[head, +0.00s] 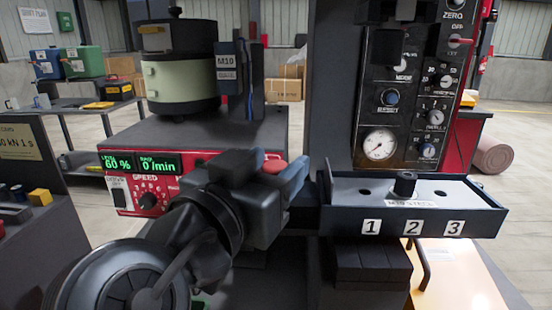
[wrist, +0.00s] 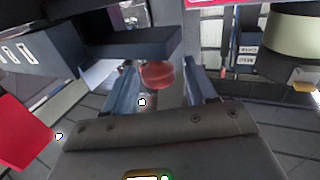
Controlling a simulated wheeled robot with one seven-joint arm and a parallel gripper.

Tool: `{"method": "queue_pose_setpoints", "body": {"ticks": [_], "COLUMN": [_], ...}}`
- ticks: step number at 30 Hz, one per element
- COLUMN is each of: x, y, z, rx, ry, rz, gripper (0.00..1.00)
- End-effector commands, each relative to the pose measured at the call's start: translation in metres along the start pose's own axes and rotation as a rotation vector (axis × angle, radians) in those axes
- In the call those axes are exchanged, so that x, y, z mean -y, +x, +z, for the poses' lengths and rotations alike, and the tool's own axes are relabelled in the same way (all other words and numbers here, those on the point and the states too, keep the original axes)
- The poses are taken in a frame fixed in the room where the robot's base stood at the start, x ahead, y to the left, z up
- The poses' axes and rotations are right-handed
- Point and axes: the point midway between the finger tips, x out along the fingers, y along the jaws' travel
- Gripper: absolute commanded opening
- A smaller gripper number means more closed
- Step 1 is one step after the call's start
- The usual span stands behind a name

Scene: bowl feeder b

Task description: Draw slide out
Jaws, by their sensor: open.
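A red knob (head: 274,165) shows at the tips of my gripper (head: 272,172), left of the dark tray marked 1, 2, 3 (head: 334,222). In the wrist view the round red knob (wrist: 157,74) sits between my two open fingers (wrist: 159,84), with a visible gap on each side. A grey plate (head: 350,188) with holes lies in the tray; a black upright piece (head: 404,184) stands on it, behind a small label reading M10 STEEL. In the wrist view the tray (wrist: 110,45) is at upper left. The link between knob and plate is hidden.
A red control unit (head: 150,199) with green displays and a pale round bowl (head: 180,80) stand behind my arm. An upright panel (head: 405,90) with dials and a gauge rises behind the tray. A black block (head: 360,262) sits under the tray.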

Motion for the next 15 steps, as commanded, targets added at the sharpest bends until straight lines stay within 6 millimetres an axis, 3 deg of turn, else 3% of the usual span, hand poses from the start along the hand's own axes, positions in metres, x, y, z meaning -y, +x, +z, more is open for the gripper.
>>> {"method": "queue_pose_setpoints", "body": {"ticks": [11, 15], "x": [-0.0003, -0.0003], "y": [0.0080, 0.0079], "z": [0.0004, 0.0005], "rx": [0.001, 0.001], "ry": [0.000, 0.000], "rz": [0.000, 0.000], "gripper": [0.56, 0.44]}}
